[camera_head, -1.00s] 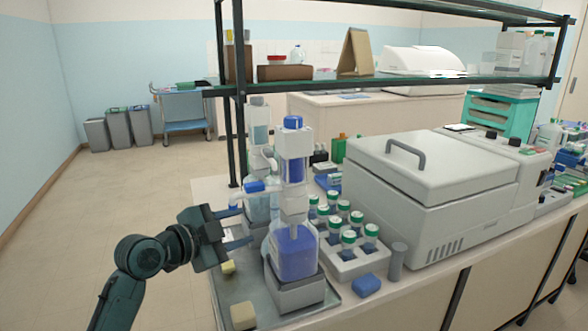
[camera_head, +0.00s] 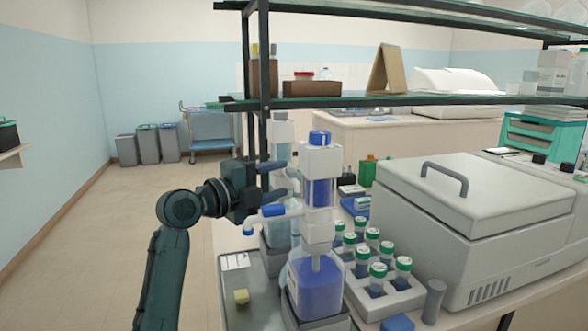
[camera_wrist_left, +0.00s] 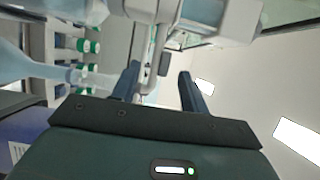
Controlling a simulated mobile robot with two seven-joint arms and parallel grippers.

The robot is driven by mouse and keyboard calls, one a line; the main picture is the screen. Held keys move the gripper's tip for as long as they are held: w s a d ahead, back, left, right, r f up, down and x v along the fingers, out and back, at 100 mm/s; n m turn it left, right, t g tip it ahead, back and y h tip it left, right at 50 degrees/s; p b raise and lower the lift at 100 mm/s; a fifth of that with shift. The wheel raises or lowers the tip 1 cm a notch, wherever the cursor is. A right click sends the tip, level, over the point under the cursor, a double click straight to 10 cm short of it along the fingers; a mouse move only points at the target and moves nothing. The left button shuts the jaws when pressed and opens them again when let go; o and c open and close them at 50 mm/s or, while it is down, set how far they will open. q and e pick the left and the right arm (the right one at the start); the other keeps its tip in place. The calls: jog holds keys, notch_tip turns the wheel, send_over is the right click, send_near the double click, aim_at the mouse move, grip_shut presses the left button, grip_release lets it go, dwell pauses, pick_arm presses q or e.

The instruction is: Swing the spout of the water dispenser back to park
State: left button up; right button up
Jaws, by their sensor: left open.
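Two bottle-top dispensers stand on the bench in the head view. The rear one, with pale liquid (camera_head: 281,133), looks like the water dispenser and is partly hidden. The front one holds dark blue liquid (camera_head: 318,285). A white spout with a blue block (camera_head: 273,210) reaches left at the front one, ending in a blue tip. My left gripper (camera_head: 281,180) is open above that spout, its fingers pointing right beside the rear dispenser. In the left wrist view a pale tube (camera_wrist_left: 156,50) runs between or just beyond the open fingers (camera_wrist_left: 160,88); contact is unclear. My right gripper is out of view.
A white rack (camera_head: 388,298) of green-capped tubes and a large white lidded machine (camera_head: 470,205) stand to the right. A dark shelf post (camera_head: 264,80) rises close behind my left gripper.

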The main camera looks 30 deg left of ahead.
aim_at(288, 177)
pick_arm(q)
jog(key=p+x, duration=0.1)
jog(key=x, duration=0.4)
jog(key=shift+w, duration=0.1)
grip_shut()
dwell(0.4)
